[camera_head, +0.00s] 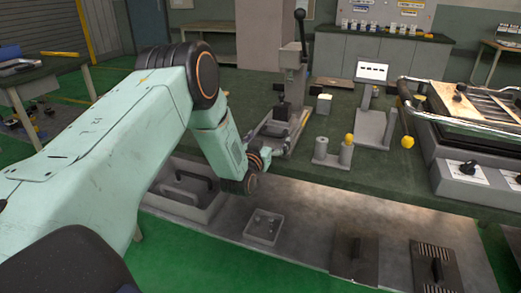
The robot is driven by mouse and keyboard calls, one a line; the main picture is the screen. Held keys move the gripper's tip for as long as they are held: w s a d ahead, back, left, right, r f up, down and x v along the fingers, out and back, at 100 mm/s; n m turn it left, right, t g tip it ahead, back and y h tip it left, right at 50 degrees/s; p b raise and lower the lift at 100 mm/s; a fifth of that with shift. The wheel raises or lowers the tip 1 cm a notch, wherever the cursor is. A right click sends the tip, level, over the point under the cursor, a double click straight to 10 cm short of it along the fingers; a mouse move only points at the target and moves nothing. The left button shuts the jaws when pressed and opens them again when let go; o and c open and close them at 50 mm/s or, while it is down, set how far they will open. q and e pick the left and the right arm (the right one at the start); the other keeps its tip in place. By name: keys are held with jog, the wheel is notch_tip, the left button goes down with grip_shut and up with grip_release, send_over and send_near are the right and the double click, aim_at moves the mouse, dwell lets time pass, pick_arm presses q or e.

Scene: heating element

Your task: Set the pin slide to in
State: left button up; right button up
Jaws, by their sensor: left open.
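I cannot single out the pin slide for certain at this size. A grey lever press (294,82) with an upright black-tipped handle stands on the green bench, with dark blocks at its base. My left arm reaches in from the left, and my left gripper (265,153) is at the front left of the press base. It is open, small and partly hidden by my wrist, and I cannot tell whether it touches the press. I see nothing held in it. My right gripper is not in view.
The green bench (390,180) also carries two grey cylinders (333,154), one yellow-topped, a stand with a white panel (372,72), and a railed unit (470,110) at right. A grey tray (263,228) and black-handled plates (355,258) lie below the bench's front edge.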

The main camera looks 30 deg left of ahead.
pick_arm(q)
jog(key=v, duration=0.9)
jog(key=shift+s, duration=0.4)
